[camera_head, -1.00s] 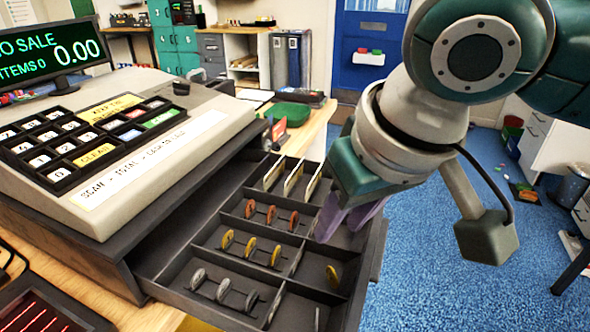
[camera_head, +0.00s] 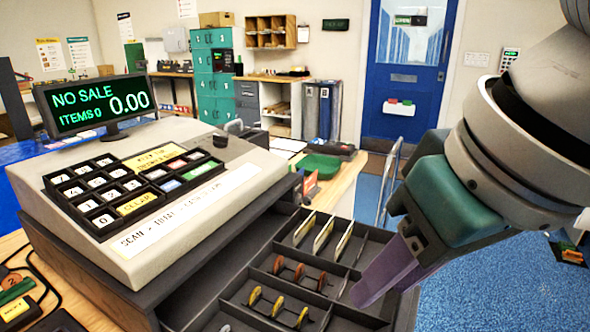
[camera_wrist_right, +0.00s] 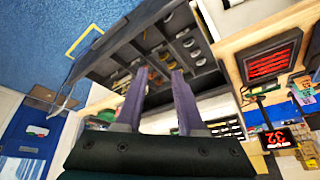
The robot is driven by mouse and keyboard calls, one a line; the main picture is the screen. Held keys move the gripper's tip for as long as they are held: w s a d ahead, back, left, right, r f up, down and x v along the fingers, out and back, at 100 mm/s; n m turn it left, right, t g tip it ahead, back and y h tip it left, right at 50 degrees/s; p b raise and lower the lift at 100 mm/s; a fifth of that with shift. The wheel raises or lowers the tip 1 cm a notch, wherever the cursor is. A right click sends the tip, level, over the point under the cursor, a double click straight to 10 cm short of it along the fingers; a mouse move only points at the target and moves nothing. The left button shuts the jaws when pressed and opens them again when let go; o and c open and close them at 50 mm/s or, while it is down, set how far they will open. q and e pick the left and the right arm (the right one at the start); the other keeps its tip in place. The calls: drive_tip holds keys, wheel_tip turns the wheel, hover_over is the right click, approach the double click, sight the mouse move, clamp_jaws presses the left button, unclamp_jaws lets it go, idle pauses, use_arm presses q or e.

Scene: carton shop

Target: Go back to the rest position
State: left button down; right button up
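My right gripper (camera_head: 372,288) has purple fingers and comes in from the right in the head view, over the right side of the open cash drawer (camera_head: 262,262). In the right wrist view its two fingers (camera_wrist_right: 160,80) stand apart with nothing between them, so it is open. The drawer shows beyond the fingertips there. My left gripper is not in view.
The cash register (camera_head: 150,200) stands left, its display (camera_head: 100,105) reading NO SALE and 0.00. The drawer holds upright notes (camera_head: 322,234) and several coins (camera_head: 278,306). A green tray (camera_head: 318,166) lies behind.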

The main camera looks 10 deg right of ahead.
drive_tip(key=shift+y, duration=0.7)
drive_tip(key=s+f, duration=0.1)
drive_tip(key=s+a+f, duration=0.1)
drive_tip(key=s, duration=0.1)
drive_tip(key=s+f, duration=0.2)
drive_tip(key=shift+a, duration=0.25)
drive_tip(key=s+d+f+m+g+h, duration=0.1)
drive_tip(key=s+d+f+h, duration=0.15)
drive_tip(key=s+d, duration=0.25)
drive_tip(key=s+d+f+h, duration=0.1)
drive_tip(key=s+d+f, duration=0.2)
drive_tip(key=s+d, duration=0.2)
wheel_tip(320, 180, up, 38)
drive_tip(key=p, duration=3.8)
drive_tip(key=shift+a+p, duration=0.25)
drive_tip(key=shift+p, duration=0.15)
drive_tip(key=shift+w+y, duration=0.1)
drive_tip(key=shift+y, duration=0.15)
